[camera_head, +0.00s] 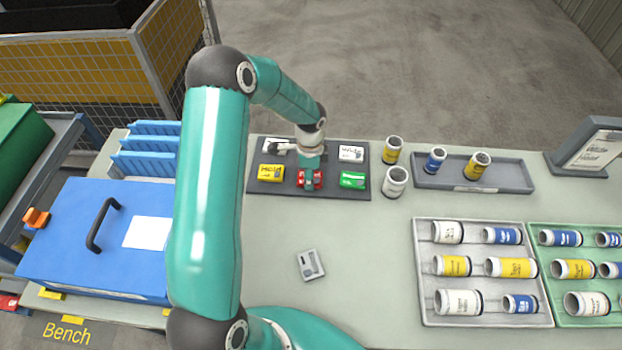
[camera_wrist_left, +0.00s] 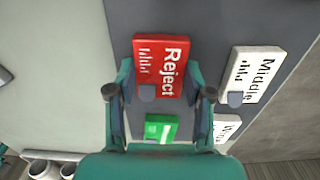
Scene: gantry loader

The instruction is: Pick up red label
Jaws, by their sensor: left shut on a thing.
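The red label (camera_wrist_left: 160,60), printed "Reject", sits between the fingers of my left gripper (camera_wrist_left: 161,80) in the left wrist view. In the head view the red label (camera_head: 316,181) shows only partly, below the left gripper (camera_head: 309,172), at the dark tray. The left gripper is shut on the red label, with a finger along each side. Whether the label is clear of the tray surface I cannot tell. My right gripper is in neither view.
The dark tray (camera_head: 334,192) also holds a yellow label (camera_head: 271,173), a green label (camera_head: 353,180) and white labels, including one (camera_head: 351,153) beside the gripper. Cans (camera_head: 393,150) stand right of it. A blue case (camera_head: 100,240) is at left. Bench in front is mostly clear.

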